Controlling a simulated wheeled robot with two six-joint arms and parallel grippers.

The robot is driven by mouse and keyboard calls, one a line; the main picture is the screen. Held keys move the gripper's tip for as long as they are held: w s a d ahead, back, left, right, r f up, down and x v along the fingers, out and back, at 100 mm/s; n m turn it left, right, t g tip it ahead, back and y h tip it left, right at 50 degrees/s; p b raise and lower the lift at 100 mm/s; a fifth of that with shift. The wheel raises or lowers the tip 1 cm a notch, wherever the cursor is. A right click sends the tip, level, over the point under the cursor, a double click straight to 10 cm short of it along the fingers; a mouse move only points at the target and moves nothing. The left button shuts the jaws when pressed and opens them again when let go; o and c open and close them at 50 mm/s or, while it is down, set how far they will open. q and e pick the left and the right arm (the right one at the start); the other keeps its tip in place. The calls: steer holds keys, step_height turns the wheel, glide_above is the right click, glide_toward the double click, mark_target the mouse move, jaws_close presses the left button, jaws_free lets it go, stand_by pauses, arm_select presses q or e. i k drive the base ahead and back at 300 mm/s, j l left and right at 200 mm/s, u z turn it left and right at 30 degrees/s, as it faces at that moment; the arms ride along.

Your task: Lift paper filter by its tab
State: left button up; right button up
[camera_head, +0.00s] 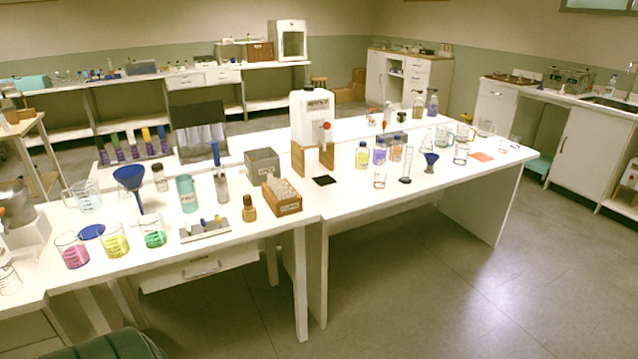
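No separate paper filter with a clear tab can be made out. A small wooden box (289,208) with a label stands near the front right edge of the left table section. Pale paper-like pieces (281,190) stand in it; whether they are filters is too small to tell. A large blue funnel (129,178) stands at the left of the table, and a smaller blue funnel (430,160) stands at the right. Neither of my grippers is in view.
Beakers with pink (73,251), yellow (114,240) and green (153,232) liquid stand at the front left. A grey box (262,165), a brown bottle (249,209) and a white canister (311,117) stand near the wooden box. The right table's front (345,205) is clear.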

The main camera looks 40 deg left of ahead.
mark_target(281, 195)
steer(key=u, duration=1.6)
steer(key=i+j, duration=0.2)
steer(key=i, duration=0.2)
steer(key=i+j, duration=0.25)
steer(key=i+u, duration=0.05)
steer(key=i, duration=0.05)
